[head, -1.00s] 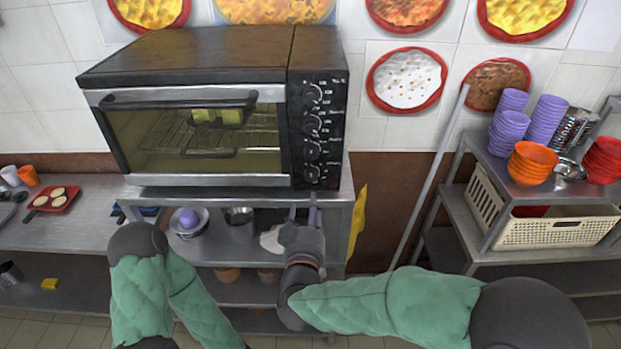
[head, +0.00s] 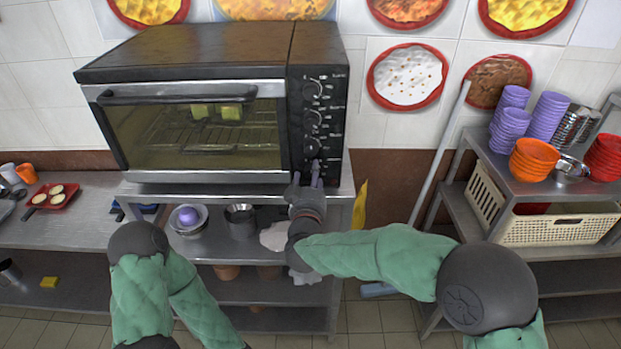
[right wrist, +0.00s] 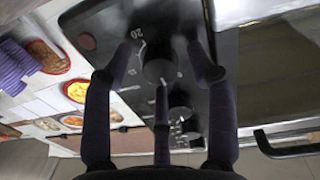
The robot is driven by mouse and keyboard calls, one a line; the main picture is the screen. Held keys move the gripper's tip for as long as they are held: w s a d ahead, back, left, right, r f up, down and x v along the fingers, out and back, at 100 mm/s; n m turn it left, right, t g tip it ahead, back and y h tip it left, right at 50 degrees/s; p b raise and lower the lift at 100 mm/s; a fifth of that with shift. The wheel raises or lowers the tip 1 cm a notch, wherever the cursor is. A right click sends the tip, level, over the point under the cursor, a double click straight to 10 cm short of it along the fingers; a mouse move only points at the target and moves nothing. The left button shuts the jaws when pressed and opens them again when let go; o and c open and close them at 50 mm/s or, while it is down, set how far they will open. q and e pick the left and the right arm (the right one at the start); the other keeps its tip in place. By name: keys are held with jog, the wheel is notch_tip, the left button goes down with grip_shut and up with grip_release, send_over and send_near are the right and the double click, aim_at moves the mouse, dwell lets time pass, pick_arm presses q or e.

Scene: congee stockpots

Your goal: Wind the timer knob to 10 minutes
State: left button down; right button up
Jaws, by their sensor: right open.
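The black toaster oven (head: 190,45) stands on a steel shelf unit, with a column of dark knobs on its right-hand panel (head: 318,95). My right gripper (head: 306,175) is open at the foot of this panel, its fingers pointing up in front of the lowest knob and mostly hiding it. In the right wrist view a round dark knob (right wrist: 159,68) lies between the spread fingertips, with printed numbers beside it, one reading 20. I cannot tell whether any finger touches the knob, nor its exact setting. My left arm is at the lower left; its gripper is out of view.
Below the oven, the shelf (head: 205,245) holds a bowl with a purple item, a metal pot and a white cloth. A rack (head: 470,215) with stacked bowls and a cream basket (head: 545,230) stands at right. A pole leans between them.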

jog(key=c, duration=1.1)
jog(key=shift+c, duration=0.2)
jog(key=m+b, duration=0.3)
jog(key=m, duration=0.1)
jog(key=shift+f+m, duration=0.15)
jog(key=shift+m, duration=0.15)
jog(key=m+b, duration=0.2)
jog(key=m, duration=0.1)
jog(key=shift+m, duration=0.3)
jog(key=m+b, duration=0.3)
jog(key=shift+g+y, duration=0.3)
jog(key=shift+m+b, duration=1.4)
jog(key=shift+m, duration=0.8)
